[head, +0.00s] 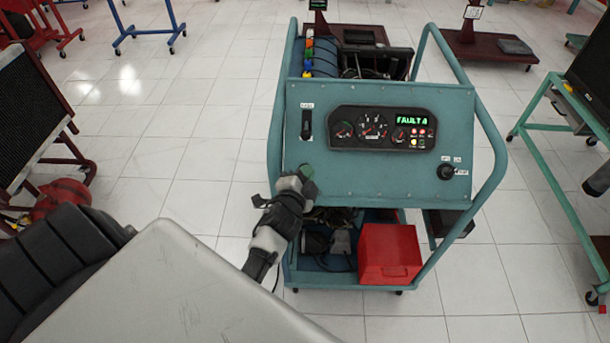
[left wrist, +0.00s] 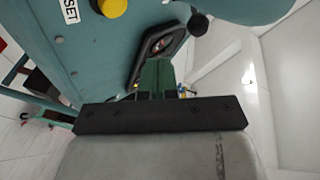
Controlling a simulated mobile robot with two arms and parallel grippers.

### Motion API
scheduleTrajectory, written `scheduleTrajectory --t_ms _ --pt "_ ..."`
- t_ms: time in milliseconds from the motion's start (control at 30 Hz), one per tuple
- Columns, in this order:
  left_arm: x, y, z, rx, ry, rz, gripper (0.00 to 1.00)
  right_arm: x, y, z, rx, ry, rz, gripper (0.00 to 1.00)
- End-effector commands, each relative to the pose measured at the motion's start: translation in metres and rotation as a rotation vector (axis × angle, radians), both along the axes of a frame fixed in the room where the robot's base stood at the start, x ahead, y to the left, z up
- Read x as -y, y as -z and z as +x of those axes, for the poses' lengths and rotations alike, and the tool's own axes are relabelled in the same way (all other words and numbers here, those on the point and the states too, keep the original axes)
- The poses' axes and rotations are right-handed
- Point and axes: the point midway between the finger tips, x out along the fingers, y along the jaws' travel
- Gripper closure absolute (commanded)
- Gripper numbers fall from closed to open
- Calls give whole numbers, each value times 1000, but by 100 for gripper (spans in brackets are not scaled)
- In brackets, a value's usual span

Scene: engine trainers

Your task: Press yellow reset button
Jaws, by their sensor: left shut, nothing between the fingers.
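The yellow reset button (left wrist: 113,8) is at the top of the left wrist view, on the teal panel, beside a white label (left wrist: 69,10) of which "SET" is readable. In the head view the button does not show; my left gripper covers the lower left part of the panel. The sloped teal control panel (head: 250,180) faces me. My left gripper (head: 306,176) is shut and empty in front of the panel's lower left. Its green fingertips (left wrist: 157,72) are below and right of the button in the left wrist view, apart from it. My right gripper is not in view.
The panel has a dark gauge cluster (head: 382,129) with a green "FAULT 4" display (head: 411,121), a black switch (head: 306,125) and a key switch (head: 447,172). Teal frame tubes (head: 485,190) flank it. A red box (head: 390,255) sits below. Other trainers stand left and right, with open floor between.

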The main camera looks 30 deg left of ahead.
Motion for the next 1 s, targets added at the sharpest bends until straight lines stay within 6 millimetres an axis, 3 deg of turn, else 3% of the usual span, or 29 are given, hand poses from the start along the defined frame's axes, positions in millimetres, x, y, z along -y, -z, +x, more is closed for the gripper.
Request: scheduleTrajectory --t_ms 33,300,1000 --pt "-3 12 5 1 0 1 100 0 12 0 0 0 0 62" --pt "-14 33 22 0 0 0 100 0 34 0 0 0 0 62" --pt "-17 37 28 0 0 0 100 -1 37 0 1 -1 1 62"
